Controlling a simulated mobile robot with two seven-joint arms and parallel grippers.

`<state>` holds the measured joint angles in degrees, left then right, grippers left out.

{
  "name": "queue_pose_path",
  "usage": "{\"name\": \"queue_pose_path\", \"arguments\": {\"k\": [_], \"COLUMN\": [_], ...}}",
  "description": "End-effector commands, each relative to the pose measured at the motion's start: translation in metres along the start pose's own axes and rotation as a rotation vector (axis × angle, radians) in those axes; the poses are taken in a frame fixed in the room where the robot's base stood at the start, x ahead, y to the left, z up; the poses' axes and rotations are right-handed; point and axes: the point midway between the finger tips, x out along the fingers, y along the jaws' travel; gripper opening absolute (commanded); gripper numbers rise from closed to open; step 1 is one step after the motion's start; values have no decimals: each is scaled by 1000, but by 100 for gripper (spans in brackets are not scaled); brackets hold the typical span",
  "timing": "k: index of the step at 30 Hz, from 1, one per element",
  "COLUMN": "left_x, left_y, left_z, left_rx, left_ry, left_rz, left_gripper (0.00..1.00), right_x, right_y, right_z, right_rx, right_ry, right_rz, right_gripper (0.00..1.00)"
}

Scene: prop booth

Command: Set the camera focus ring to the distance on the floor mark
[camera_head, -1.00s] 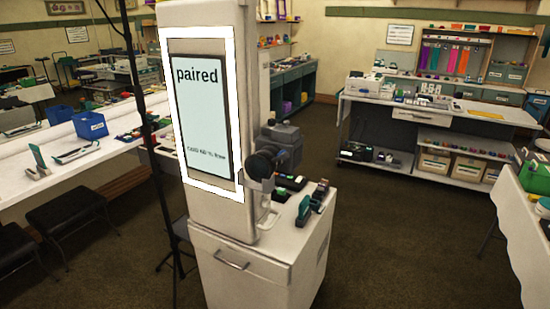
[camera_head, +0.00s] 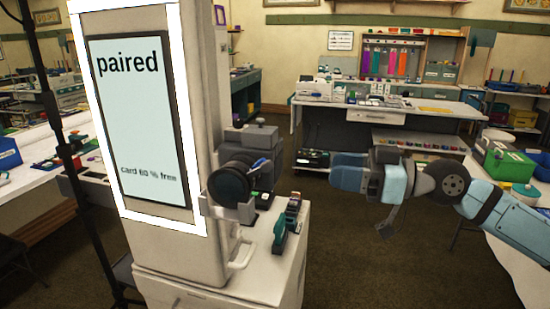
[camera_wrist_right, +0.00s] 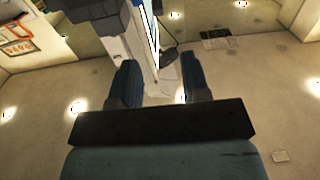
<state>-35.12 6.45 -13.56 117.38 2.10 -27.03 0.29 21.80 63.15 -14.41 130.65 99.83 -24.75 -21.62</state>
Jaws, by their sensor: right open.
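A dark grey camera (camera_head: 256,148) is mounted at the right side of the white booth, above its cabinet. Its round black lens (camera_head: 232,184) faces toward me and left; I cannot tell the focus ring or its markings apart. My right gripper (camera_head: 334,170) is held in the air to the right of the camera, pointing left toward it, apart from it. In the right wrist view its two blue fingers (camera_wrist_right: 160,82) are spread with nothing between them. My left gripper is not in view. I make out no floor mark.
The booth's lit screen (camera_head: 140,120) reads "paired" and "card 60 % free". A green and dark tool-like item (camera_head: 280,232) lies on the white cabinet top (camera_head: 262,268). A dark pole (camera_head: 62,150) stands at left. A workbench (camera_head: 400,108) stands behind; open floor lies between.

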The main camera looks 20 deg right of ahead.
Motion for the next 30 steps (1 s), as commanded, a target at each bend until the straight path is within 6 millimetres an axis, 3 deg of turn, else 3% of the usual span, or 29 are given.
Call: {"name": "queue_pose_path", "arguments": {"k": [5,15,21,30], "left_x": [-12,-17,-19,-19], "left_y": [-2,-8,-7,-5], "left_z": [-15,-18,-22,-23], "left_rx": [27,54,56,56], "left_ry": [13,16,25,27], "left_rz": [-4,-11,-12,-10], "left_gripper": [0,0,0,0], "right_x": [37,96,112,115], "right_y": [-1,0,0,0], "right_z": [-8,-3,-1,0], "right_rx": [-1,2,2,0], "right_ry": [5,2,1,-1], "right_rz": [-4,-1,0,1], "right_gripper": [43,43,43,43]}}
